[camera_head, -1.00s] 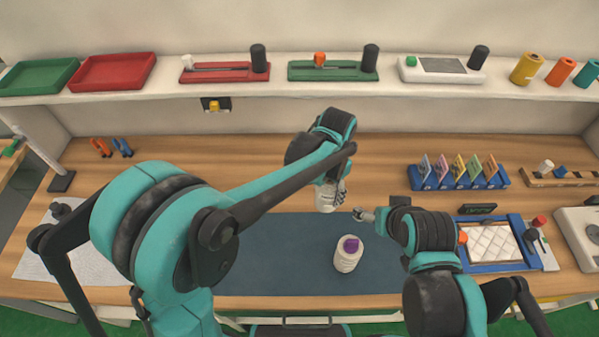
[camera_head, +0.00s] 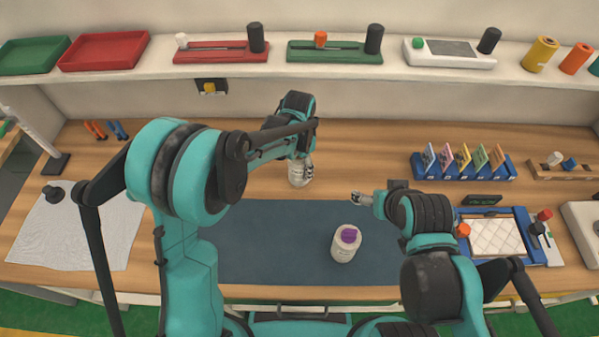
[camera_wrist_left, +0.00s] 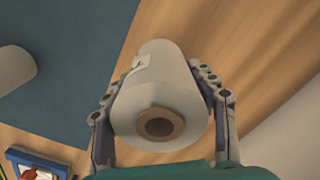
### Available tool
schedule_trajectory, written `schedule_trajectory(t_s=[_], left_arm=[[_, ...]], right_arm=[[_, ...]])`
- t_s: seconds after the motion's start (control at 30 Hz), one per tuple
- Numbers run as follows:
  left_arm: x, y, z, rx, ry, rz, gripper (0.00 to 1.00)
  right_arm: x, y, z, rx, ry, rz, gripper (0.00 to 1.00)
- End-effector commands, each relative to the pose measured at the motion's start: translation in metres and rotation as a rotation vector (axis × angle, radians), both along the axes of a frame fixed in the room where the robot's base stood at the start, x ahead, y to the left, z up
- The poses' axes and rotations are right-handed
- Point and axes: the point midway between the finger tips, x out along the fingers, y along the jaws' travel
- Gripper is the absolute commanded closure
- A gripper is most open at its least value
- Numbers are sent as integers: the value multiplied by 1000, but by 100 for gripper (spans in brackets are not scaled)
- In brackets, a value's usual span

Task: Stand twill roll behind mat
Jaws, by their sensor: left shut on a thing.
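The white twill roll (camera_head: 299,177) is in my left gripper (camera_head: 303,166), just behind the back edge of the dark blue mat (camera_head: 270,245). In the left wrist view, both fingers close around the pale roll (camera_wrist_left: 165,88), with its brown hollow core facing the camera and a small label on its side. Bare wood lies beneath it there, and the mat (camera_wrist_left: 75,60) is to the left. I cannot tell whether the roll touches the table. My right gripper (camera_head: 362,198) hovers near the mat's back right; its finger gap is unclear.
A blue rack of coloured cards (camera_head: 463,169) and a blue-framed tray (camera_head: 492,238) are at right. A white cloth (camera_head: 80,230) lies at left. The wood behind the mat is largely clear.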

Motion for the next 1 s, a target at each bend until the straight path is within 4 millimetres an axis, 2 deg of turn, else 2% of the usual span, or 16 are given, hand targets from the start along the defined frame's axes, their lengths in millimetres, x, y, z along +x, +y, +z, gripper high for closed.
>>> schedule_trajectory(t_s=[0.1,0.17,0.57,0.6,0.63,0.67,1.0], left_arm=[[0,0,-22,0,0,0,84],[0,0,-29,0,0,0,84],[0,0,-35,0,0,0,84],[0,0,-33,0,0,0,32],[0,0,-33,0,0,0,24],[0,0,-33,0,0,0,22],[0,0,-30,0,0,0,22]], right_arm=[[0,0,-8,0,0,0,19],[0,0,-10,0,0,0,19],[0,0,-14,0,0,0,19],[0,0,-12,0,0,0,19],[0,0,-12,0,0,0,19],[0,0,-12,0,0,0,19],[0,0,-10,0,0,0,19]])
